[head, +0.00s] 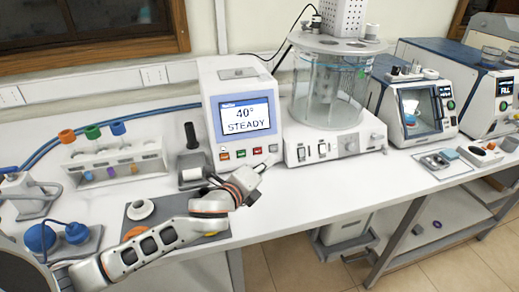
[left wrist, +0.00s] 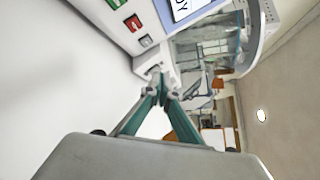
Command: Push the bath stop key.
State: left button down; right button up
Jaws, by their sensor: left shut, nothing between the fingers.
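The bath controller (head: 210,92) is a white box with a blue-framed screen (head: 245,115) reading 40° STEADY. My left gripper (head: 262,167) is shut and empty, just in front of the row's right end. In the left wrist view its fingertips (left wrist: 160,72) are beyond the red key (left wrist: 145,40). Contact cannot be told. My right gripper is not in view.
A glass bath (head: 325,90) on a white base (head: 333,150) stands right of the controller. A black-handled tool (head: 190,138) stands at its left, near a rack of capped tubes (head: 115,162). Bare table (head: 330,185) lies in front of the bath.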

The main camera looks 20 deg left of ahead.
aim_at(258, 151)
pick_arm(q)
jog(key=w+a+f+b, duration=0.1)
jog(key=w+a+b, duration=0.1)
jog(key=w, duration=0.1)
jog(key=w+a+f+b, duration=0.1)
jog(key=w, duration=0.1)
jog(key=shift+w+a+f+b, duration=0.1)
jog(key=shift+a+f+b, duration=0.2)
jog(key=shift+f, duration=0.05)
jog(key=shift+w+a+f, duration=0.2)
jog(key=shift+w+a, duration=0.2)
jog(key=shift+w, duration=0.25)
jog(key=shift+w+a, duration=0.1)
jog(key=shift+w, duration=0.05)
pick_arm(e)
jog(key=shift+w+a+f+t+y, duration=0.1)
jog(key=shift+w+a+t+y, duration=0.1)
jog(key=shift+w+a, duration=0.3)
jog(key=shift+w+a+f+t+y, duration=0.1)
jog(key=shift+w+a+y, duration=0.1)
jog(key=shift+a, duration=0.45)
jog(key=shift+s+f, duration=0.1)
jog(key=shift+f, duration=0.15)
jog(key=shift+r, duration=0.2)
pick_arm(q)
jog(key=shift+w+a+f, duration=0.1)
jog(key=shift+w, duration=0.1)
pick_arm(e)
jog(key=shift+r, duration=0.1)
